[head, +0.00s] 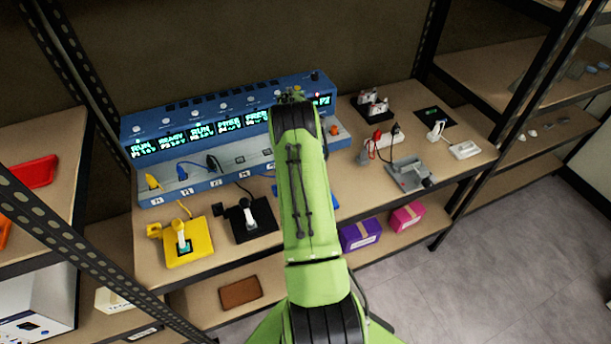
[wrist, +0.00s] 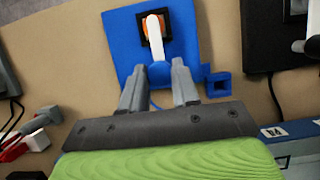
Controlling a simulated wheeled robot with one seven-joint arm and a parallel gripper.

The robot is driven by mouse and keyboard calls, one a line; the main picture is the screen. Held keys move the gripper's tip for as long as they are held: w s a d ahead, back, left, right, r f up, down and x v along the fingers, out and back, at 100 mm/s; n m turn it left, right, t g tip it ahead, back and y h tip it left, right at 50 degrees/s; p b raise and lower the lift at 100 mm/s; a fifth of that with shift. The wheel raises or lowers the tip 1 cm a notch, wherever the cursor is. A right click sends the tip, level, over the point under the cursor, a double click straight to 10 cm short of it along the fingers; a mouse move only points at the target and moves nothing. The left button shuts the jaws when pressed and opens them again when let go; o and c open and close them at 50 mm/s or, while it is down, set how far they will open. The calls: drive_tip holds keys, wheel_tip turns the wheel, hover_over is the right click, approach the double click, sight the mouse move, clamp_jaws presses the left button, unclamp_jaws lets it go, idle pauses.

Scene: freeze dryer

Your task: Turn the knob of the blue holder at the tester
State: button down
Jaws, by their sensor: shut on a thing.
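The blue holder (wrist: 127,55) lies flat on the shelf in the wrist view, with a small square blue loop at its lower right corner. Its white knob (wrist: 156,35) is a lever on an orange and black mount. The head view shows only small blue parts of the holder (head: 335,203) beside my green arm, which hides the knob and my gripper. The blue tester (head: 225,160) with lit displays stands behind.
A yellow holder (head: 172,256) and a black holder (head: 260,233) stand to the left in front of the tester. To the right are a grey fixture (head: 408,176) and a white block (head: 465,150). Purple (head: 360,235) and pink boxes (head: 407,217) sit on the lower shelf.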

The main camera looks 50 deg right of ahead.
drive_tip(key=c, duration=0.8)
unclamp_jaws()
drive_tip(key=p+v, duration=0.3)
drive_tip(key=v, duration=0.9)
drive_tip(key=shift+s+r, duration=0.1)
